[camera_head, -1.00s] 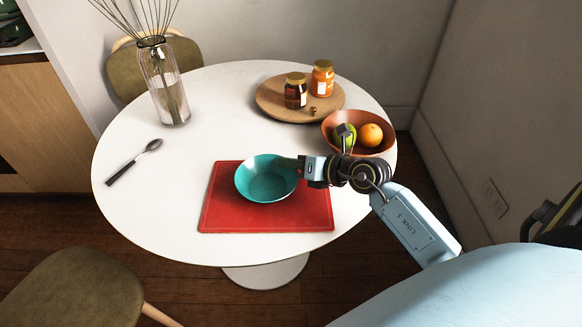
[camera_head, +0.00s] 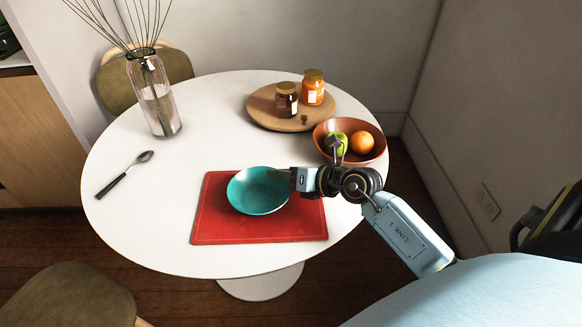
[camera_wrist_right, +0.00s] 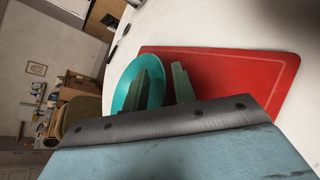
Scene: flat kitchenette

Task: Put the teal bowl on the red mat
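The teal bowl (camera_head: 252,194) sits upright on the red mat (camera_head: 230,230), toward its back middle, and seems to rest on it. My right gripper (camera_head: 281,175) is at the bowl's right rim. In the right wrist view, the bowl (camera_wrist_right: 128,75) and the mat (camera_wrist_right: 240,68) show beyond my right gripper (camera_wrist_right: 164,78). Its two fingers stand apart, one over the inside of the bowl and one outside the rim, with a visible gap. Contact with the rim is unclear. My left gripper is out of view.
An orange-brown bowl (camera_head: 322,142) of fruit stands behind my right wrist. A wooden board (camera_head: 262,108) with two jars is at the back. A glass vase (camera_head: 154,98) and a spoon (camera_head: 124,174) are on the left. The table (camera_head: 190,150) is clear between them.

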